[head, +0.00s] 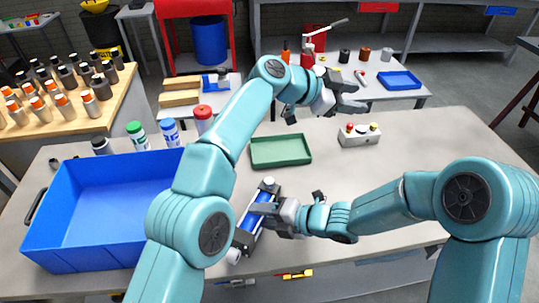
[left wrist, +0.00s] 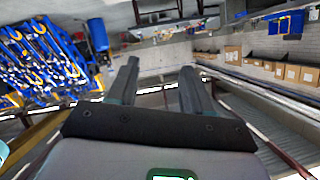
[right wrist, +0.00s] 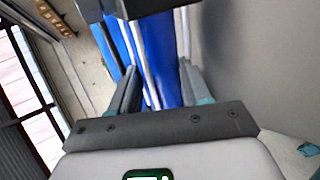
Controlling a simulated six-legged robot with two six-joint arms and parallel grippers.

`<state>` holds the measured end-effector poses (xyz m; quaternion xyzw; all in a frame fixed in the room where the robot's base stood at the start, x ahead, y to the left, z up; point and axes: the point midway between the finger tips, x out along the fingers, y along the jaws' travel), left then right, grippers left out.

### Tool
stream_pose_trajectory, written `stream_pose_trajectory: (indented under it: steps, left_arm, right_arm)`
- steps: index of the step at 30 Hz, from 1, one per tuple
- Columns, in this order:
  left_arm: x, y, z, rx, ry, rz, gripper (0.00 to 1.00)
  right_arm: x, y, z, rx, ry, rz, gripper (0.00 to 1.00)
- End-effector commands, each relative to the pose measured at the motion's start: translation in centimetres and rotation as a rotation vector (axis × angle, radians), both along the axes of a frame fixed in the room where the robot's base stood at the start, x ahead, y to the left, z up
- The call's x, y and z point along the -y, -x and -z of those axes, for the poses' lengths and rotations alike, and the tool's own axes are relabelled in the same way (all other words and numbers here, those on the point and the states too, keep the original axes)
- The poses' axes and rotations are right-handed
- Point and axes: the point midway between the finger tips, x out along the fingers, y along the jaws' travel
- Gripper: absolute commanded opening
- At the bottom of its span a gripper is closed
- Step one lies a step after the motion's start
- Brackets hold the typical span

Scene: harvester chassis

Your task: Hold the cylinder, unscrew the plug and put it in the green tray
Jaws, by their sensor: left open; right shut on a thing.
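The blue cylinder (head: 247,225) with grey ends lies slantwise near the front of the grey table, left of my right gripper (head: 262,208). That gripper is shut on its middle; the cylinder's blue body (right wrist: 160,60) also shows between the fingers in the right wrist view. I cannot make out the plug clearly at either end. The green tray (head: 280,151) sits behind the cylinder and looks empty. My left gripper (head: 354,96) is up beyond the tray's right side, open, with nothing between its fingers (left wrist: 157,95) in the left wrist view.
A blue bin (head: 105,200) stands on the table at the left, with several capped bottles (head: 140,134) behind it. A grey button box (head: 359,135) is right of the tray. The table between tray and button box, and its right part, are clear.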

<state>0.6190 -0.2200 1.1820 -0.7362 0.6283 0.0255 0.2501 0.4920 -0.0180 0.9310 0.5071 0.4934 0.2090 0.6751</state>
Motion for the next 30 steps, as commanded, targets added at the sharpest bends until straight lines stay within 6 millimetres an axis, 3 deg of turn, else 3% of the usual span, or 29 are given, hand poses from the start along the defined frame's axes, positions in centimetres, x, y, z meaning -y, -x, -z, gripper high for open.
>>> stream_pose_trajectory:
  steps: [3,7,12,15,20,30]
  left_arm:
    - [-2.7,2.6,5.1,0.109,-0.329,0.209,0.5]
    - [-7.8,4.5,9.5,0.147,-0.669,0.399,0.5]
    - [-14.6,5.5,11.9,0.098,-1.017,0.526,0.5]
    - [-17.2,5.4,12.1,0.061,-1.148,0.525,0.5]
    - [-18.7,4.6,12.2,0.064,-1.238,0.492,0.5]
    - [-18.4,4.8,14.8,0.063,-1.233,0.498,0.5]
  right_arm:
    - [0.0,-0.1,-0.3,0.007,-0.005,0.0,0.0]
    - [0.0,-0.1,-0.3,0.007,-0.005,0.0,0.0]
    - [0.0,-0.1,-0.3,0.007,-0.005,0.0,0.0]
    - [0.0,-0.1,-0.3,0.007,-0.005,0.0,0.0]
    - [0.0,-0.1,-0.3,0.007,-0.005,0.0,0.0]
    - [0.0,-0.1,-0.3,0.007,-0.005,0.0,0.0]
